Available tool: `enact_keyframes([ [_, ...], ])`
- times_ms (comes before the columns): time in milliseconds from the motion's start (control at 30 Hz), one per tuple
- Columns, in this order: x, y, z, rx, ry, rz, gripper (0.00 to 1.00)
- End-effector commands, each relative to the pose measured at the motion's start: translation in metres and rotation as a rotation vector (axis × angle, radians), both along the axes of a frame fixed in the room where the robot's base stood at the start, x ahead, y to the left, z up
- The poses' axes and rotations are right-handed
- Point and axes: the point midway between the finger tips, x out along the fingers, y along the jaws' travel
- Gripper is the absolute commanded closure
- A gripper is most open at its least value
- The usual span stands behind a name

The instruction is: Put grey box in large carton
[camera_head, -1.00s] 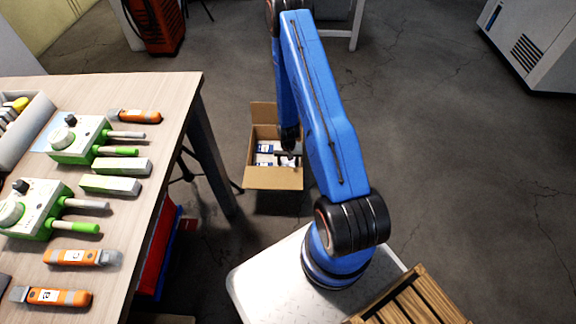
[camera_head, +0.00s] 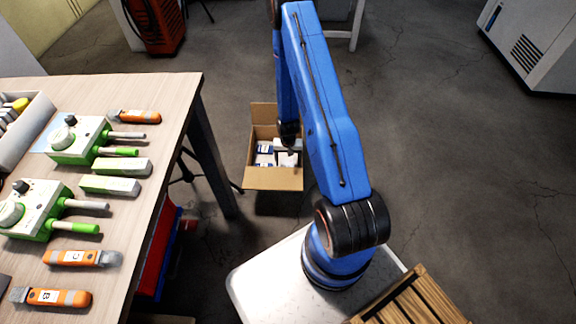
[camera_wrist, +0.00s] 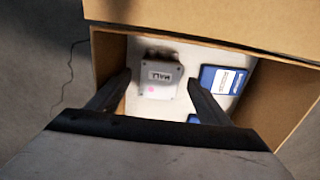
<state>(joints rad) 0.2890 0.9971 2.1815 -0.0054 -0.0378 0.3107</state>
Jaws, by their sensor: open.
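The large carton (camera_head: 273,180) stands open on the floor beyond my base, with its flaps folded out. It also fills much of the wrist view (camera_wrist: 200,12). A grey box (camera_wrist: 160,78) with a dark label and a pink dot lies inside it on a pale surface. My gripper (camera_wrist: 158,84) is open over the carton, with one dark finger on each side of the grey box. I cannot tell whether the fingers touch it. In the head view my gripper (camera_head: 288,146) is over the carton and hides part of its contents.
Blue-and-white packs (camera_wrist: 222,80) lie in the carton to the right of the grey box. A wooden table (camera_head: 165,110) with green-and-white devices (camera_head: 78,140) and orange-handled tools stands at the left. A wooden crate (camera_head: 415,300) is at the lower right. Open floor lies right of the carton.

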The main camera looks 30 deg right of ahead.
Motion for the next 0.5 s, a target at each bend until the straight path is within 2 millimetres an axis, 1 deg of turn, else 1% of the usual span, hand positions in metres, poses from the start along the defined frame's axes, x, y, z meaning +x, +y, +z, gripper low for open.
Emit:
enact_keyframes([
  [33, 0.001, 0.000, 0.009, 0.000, -0.002, 0.000, 0.28],
  [300, 0.000, 0.000, 0.050, -0.001, -0.001, 0.001, 0.28],
  [500, 0.001, 0.000, 0.074, 0.000, -0.002, 0.000, 0.28],
])
